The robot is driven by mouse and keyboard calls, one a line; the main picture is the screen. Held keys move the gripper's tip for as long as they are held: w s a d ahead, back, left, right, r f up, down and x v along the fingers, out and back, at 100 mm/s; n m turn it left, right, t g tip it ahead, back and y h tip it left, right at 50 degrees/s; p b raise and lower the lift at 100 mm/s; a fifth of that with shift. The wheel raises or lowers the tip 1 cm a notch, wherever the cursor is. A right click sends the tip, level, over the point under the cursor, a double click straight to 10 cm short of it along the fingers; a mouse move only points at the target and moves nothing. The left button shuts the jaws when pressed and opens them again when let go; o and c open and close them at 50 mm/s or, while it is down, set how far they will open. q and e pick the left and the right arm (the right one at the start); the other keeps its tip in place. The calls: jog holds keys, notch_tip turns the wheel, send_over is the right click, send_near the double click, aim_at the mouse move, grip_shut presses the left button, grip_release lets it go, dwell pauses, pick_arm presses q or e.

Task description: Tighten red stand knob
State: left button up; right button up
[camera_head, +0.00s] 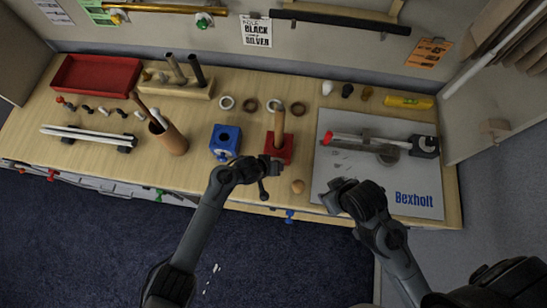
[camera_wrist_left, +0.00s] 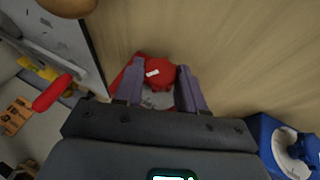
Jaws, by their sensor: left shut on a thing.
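The red stand (camera_head: 285,152) sits near the front edge of the table with a wooden rod (camera_head: 279,122) upright in it. My left gripper (camera_head: 266,172) is at the front of this stand. In the left wrist view the red knob (camera_wrist_left: 160,70) is between the two fingers of my left gripper (camera_wrist_left: 158,88), which are shut on it. The stand behind it is mostly hidden there. My right gripper (camera_head: 336,193) is over the front left edge of the grey mat, away from the stand; its fingers are too small to read.
A blue stand (camera_head: 225,141) is left of the red one and shows in the wrist view (camera_wrist_left: 272,142). A wooden ball (camera_head: 298,186) lies right of my left gripper. The grey mat (camera_head: 350,180) carries a red-handled tool (camera_head: 345,140). Several rings lie behind the stands.

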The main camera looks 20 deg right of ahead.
pick_arm(q)
jog(key=shift+s+d+r+y+p, duration=0.1)
jog(key=shift+y+p, duration=0.25)
jog(key=shift+y, duration=0.05)
jog(key=shift+d+t+y, duration=0.1)
jog(key=shift+t+y, duration=0.4)
jog(key=shift+y, duration=0.1)
jog(key=shift+s+d+m+t+y, duration=0.1)
jog(key=shift+m+t+y, duration=0.25)
jog(key=shift+y, duration=0.25)
jog(key=shift+d+m+t+y+b, duration=0.15)
jog(key=shift+m+t+y+b, duration=0.35)
jog(key=shift+y, duration=0.7)
jog(key=shift+s+t, duration=0.1)
jog(key=shift+t, duration=0.15)
jog(key=o, duration=1.1)
jog(key=shift+c, duration=0.2)
